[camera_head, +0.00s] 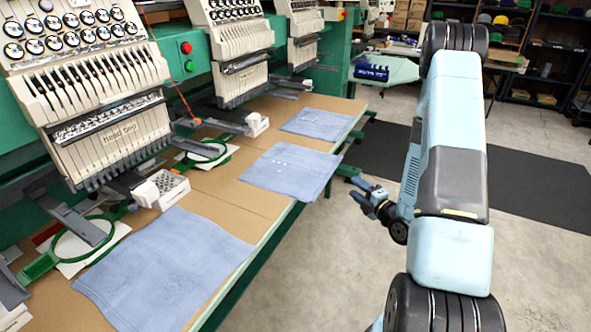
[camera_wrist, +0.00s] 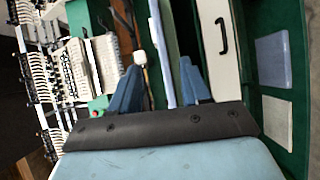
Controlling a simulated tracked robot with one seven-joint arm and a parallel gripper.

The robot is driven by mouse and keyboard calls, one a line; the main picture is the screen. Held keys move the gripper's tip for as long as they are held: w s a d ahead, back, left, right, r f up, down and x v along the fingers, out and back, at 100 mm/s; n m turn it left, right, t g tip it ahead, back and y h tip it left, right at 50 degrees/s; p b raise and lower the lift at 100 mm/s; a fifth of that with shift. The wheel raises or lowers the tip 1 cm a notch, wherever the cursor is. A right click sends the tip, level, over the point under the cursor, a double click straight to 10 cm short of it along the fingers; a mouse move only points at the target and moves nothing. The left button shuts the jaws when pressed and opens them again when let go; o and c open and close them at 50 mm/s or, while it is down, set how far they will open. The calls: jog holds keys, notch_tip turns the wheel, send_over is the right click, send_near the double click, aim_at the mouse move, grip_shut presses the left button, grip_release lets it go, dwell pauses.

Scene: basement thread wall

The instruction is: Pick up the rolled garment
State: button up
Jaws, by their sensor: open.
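No garment that is clearly rolled shows in either view. Three light blue cloths lie on the tan table: a near one (camera_head: 165,268), a middle one (camera_head: 290,172) and a far one (camera_head: 317,124). The middle cloth reaches the table's right edge and seems to overhang it. My gripper (camera_head: 357,191) is open and empty, just right of the table edge near the middle cloth, apart from it. In the wrist view my open gripper (camera_wrist: 160,92) has a long pale blue strip (camera_wrist: 160,50) beyond and between its blue fingers; I cannot tell whether it is cloth.
Embroidery machine heads (camera_head: 85,85) line the table's left side. Green hoops (camera_head: 80,240) and a small white box (camera_head: 168,188) sit beneath them. A dark mat (camera_head: 530,185) lies on the floor at right. A pale panel with a black handle (camera_wrist: 222,36) shows in the wrist view.

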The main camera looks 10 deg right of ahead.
send_near(332, 170)
jog(key=f+x, duration=0.1)
jog(key=x, duration=0.4)
jog(key=shift+x, duration=2.5)
jog(key=shift+c, duration=0.4)
grip_shut()
